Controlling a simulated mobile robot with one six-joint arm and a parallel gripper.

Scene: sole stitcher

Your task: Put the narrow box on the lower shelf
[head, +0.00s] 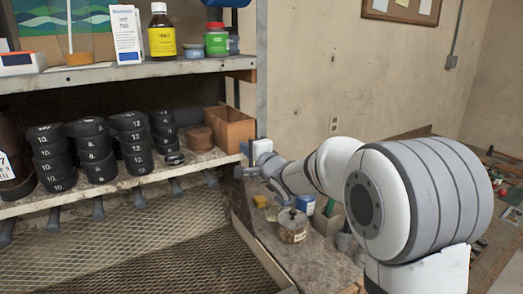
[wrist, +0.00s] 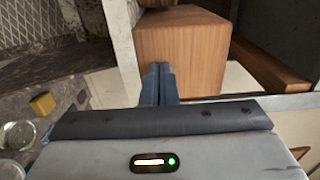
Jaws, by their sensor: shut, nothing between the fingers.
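A narrow, open-topped brown wooden box (head: 228,128) sits at the right end of the lower shelf (head: 120,186), beside the metal post. In the wrist view, a plain wooden face of the box (wrist: 183,50) fills the upper middle. My gripper (head: 244,150) is at the shelf's right front end, close to the box. In the wrist view its two blue fingers (wrist: 160,70) are together and empty, with their tips at the lower part of that face. I cannot tell whether they touch it.
Stacks of black numbered soles (head: 86,150) and a round brown container (head: 199,138) stand left of the box. Bottles and jars (head: 162,38) stand on the upper shelf. Below right, a bench holds a lidded jar (head: 292,226) and a yellow block (head: 260,201). A metal post (wrist: 122,45) is close left of my fingers.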

